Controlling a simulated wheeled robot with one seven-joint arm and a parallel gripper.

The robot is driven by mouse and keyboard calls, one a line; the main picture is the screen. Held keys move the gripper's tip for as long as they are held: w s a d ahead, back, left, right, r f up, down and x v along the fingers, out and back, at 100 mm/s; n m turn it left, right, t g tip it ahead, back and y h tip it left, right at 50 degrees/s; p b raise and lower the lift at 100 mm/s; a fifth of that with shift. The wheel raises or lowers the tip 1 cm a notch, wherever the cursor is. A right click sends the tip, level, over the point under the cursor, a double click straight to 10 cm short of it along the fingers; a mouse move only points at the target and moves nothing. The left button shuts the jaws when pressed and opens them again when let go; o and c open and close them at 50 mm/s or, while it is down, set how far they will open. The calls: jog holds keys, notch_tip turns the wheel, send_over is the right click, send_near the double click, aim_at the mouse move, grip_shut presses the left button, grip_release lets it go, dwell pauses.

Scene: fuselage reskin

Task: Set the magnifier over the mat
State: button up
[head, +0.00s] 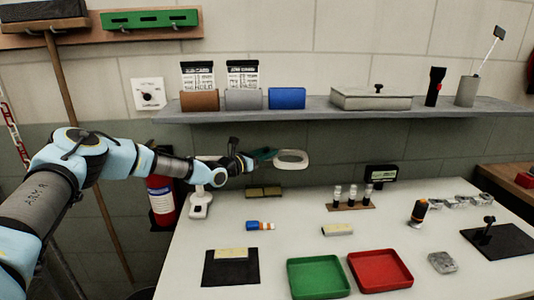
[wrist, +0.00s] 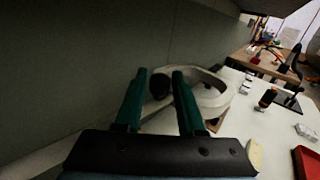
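The magnifier (head: 291,158) is a pale ring-shaped head near the wall, above the back of the bench. Its white base (head: 200,206) stands at the bench's back left, and my arm partly hides the link between them. My gripper (head: 266,154) is just left of the ring. In the wrist view, its two teal fingers (wrist: 160,76) are apart, with a dark knob (wrist: 160,87) between them beside the ring (wrist: 212,92). I cannot tell whether they touch the knob. A black mat (head: 211,279) lies at the front left with a pale block (head: 231,254) on it.
A green tray (head: 318,291) and a red tray (head: 380,288) sit at the front. A shelf (head: 350,112) overhangs the bench's back.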

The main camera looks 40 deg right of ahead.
grip_shut()
dwell(1.0)
